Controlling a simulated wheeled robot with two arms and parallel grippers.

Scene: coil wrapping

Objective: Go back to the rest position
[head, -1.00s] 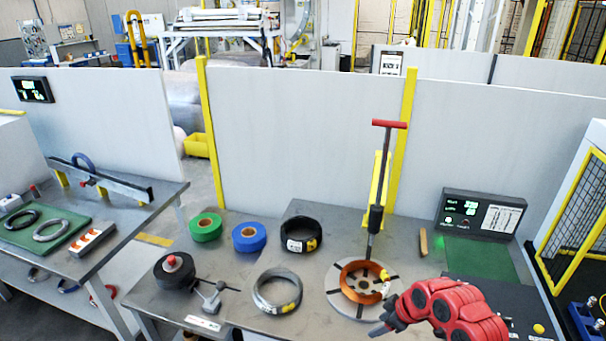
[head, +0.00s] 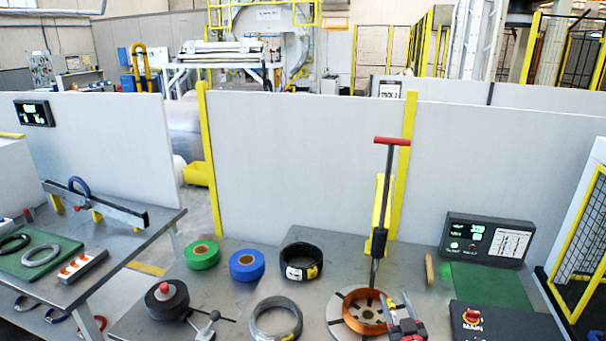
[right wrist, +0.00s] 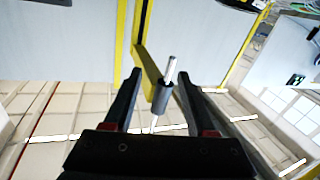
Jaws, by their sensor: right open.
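My right gripper (head: 406,328) is at the bottom edge of the head view, in front of the right side of the copper coil (head: 352,312). It is open in the right wrist view (right wrist: 160,84). A dark cylinder on a pale rod (right wrist: 163,97) shows between the fingers there; I cannot tell how far beyond them it is. The copper coil lies on the round slotted turntable (head: 336,306), with the red-handled upright rod (head: 388,185) behind it. My left gripper is not in view.
Green tape (head: 202,254), blue tape (head: 247,265), a black coil (head: 301,261) and a grey coil (head: 275,317) lie on the bench. A display (head: 484,240) stands at the right behind a green mat (head: 490,285). Grey partition panels (head: 300,150) close off the back.

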